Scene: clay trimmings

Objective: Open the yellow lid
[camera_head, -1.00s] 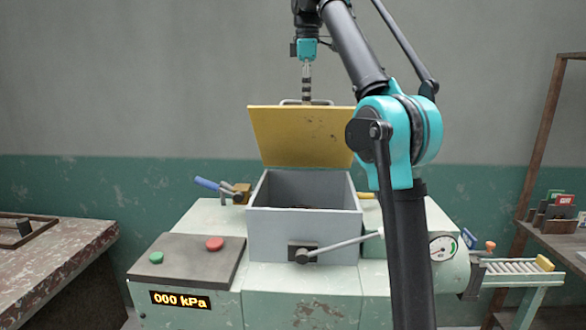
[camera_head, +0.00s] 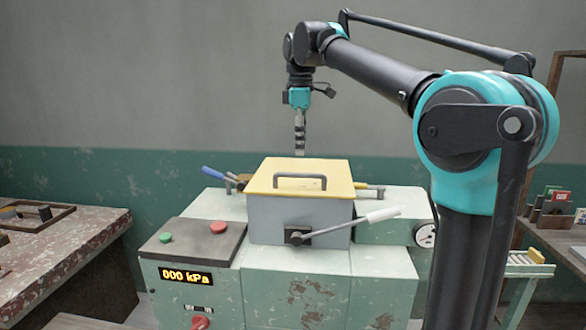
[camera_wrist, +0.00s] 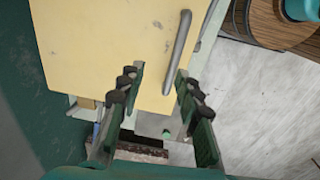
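The yellow lid (camera_head: 318,167) lies flat over the grey box (camera_head: 275,218), covering its opening. A grey bar handle (camera_head: 300,178) stands on the lid's top, towards the front. The exact height of the fingertips over the lid is hard to tell.
A lever with a pale grip (camera_head: 365,222) sticks out from the box front to the right. A blue-handled clamp (camera_head: 215,175) stands at its left. A panel (camera_head: 190,240) with green and red buttons lies front left. A gauge (camera_head: 426,236) is at the right.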

